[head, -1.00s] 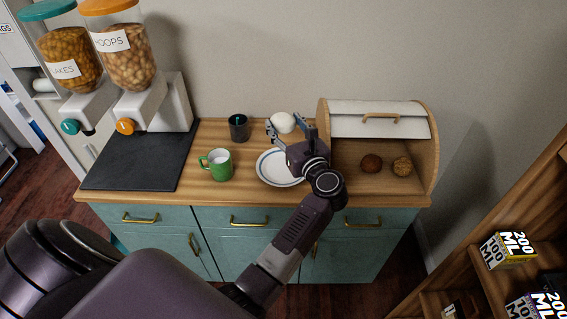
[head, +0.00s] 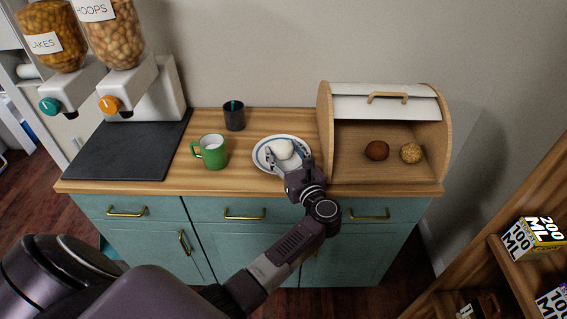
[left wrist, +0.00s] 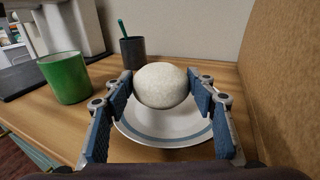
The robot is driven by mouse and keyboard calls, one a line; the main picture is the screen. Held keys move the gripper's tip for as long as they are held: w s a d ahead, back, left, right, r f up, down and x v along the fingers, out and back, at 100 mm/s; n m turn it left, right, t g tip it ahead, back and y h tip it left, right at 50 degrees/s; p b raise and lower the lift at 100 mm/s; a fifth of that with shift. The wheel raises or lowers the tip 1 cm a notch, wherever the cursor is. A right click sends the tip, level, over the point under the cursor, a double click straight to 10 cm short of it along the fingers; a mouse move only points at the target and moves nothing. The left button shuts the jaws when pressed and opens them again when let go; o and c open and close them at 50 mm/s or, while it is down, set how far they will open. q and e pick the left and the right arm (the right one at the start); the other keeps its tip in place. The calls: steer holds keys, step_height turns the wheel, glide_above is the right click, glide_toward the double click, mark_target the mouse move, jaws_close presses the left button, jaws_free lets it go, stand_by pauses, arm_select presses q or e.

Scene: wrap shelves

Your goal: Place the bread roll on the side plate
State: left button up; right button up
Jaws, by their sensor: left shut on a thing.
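The pale bread roll (head: 281,148) is between the fingers of my left gripper (head: 287,158), which is shut on it. The roll also shows in the left wrist view (left wrist: 162,86), gripped from both sides by the blue finger pads. The white side plate (head: 263,154) with a blue ring lies on the wooden counter. I cannot tell whether the roll touches the plate. My right gripper is not in view.
A green mug (head: 211,152) and a dark cup (head: 234,116) stand left of the plate. The open bread bin (head: 325,130) stands close on the right, with a dark roll (head: 377,150) and a seeded roll (head: 411,153) inside. Cereal dispensers (head: 150,85) are at the far left.

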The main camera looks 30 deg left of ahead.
mark_target(283, 159)
arm_select(q)
step_height(283, 159, down, 3)
steer(key=shift+f+b, duration=0.2)
steer(key=shift+b, duration=0.6)
steer(key=shift+r, duration=0.1)
steer(key=o, duration=1.1)
